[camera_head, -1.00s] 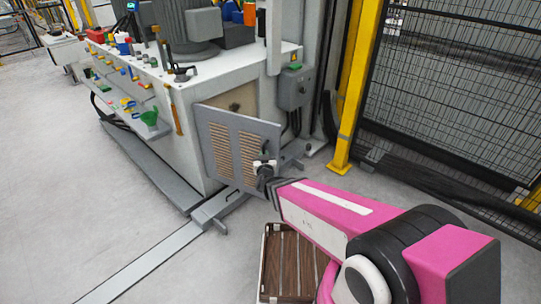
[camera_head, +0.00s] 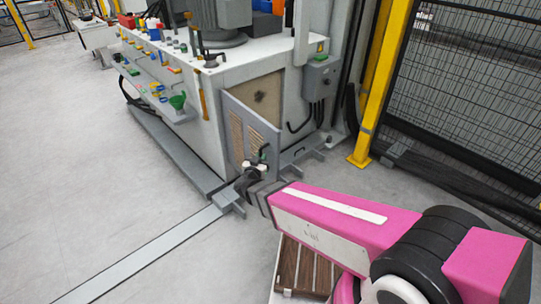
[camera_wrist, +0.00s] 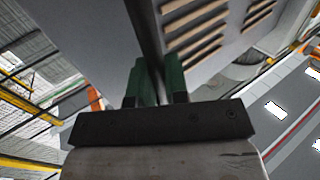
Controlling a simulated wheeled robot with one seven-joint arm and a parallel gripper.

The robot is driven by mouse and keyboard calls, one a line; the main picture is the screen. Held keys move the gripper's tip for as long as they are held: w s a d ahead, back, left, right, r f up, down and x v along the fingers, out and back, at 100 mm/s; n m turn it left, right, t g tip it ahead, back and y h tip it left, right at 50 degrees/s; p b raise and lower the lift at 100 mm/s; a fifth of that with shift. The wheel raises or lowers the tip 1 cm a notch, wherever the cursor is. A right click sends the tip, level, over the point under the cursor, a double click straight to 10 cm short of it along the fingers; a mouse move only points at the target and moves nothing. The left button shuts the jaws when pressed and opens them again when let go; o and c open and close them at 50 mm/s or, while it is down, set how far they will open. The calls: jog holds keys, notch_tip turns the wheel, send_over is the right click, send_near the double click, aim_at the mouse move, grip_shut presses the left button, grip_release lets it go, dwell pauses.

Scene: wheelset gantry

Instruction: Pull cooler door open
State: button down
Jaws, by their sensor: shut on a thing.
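The cooler door (camera_head: 239,133) is a grey panel with slatted vents on the end of the white machine cabinet. It stands swung partly open, with the tan inside of the cooler (camera_head: 263,100) showing behind it. My gripper (camera_head: 258,160) is at the door's free edge, low on the panel. In the wrist view, the green fingers of my gripper (camera_wrist: 158,82) are shut on the dark bar-like edge or handle of the door; which of these it is, I cannot tell. The door's slats (camera_wrist: 205,28) show beyond the fingers.
A grey box (camera_head: 321,80) is mounted right of the opening. A yellow post (camera_head: 381,85) and black mesh fence (camera_head: 475,100) stand at the right. A wooden slatted pallet (camera_head: 300,268) lies below my arm. The floor at left is clear, with a flat grey strip (camera_head: 150,260).

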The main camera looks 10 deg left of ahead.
jog(key=shift+m+h, duration=0.5)
jog(key=shift+h, duration=0.3)
jog(key=shift+s+a, duration=0.6)
jog(key=shift+a, duration=0.3)
jog(key=shift+s+a, duration=0.6)
jog(key=shift+a, duration=0.25)
jog(key=c, duration=1.1)
grip_release()
jog(key=shift+c, duration=0.2)
jog(key=v, duration=1)
jog(key=shift+s, duration=0.35)
jog(key=shift+a+r, duration=0.1)
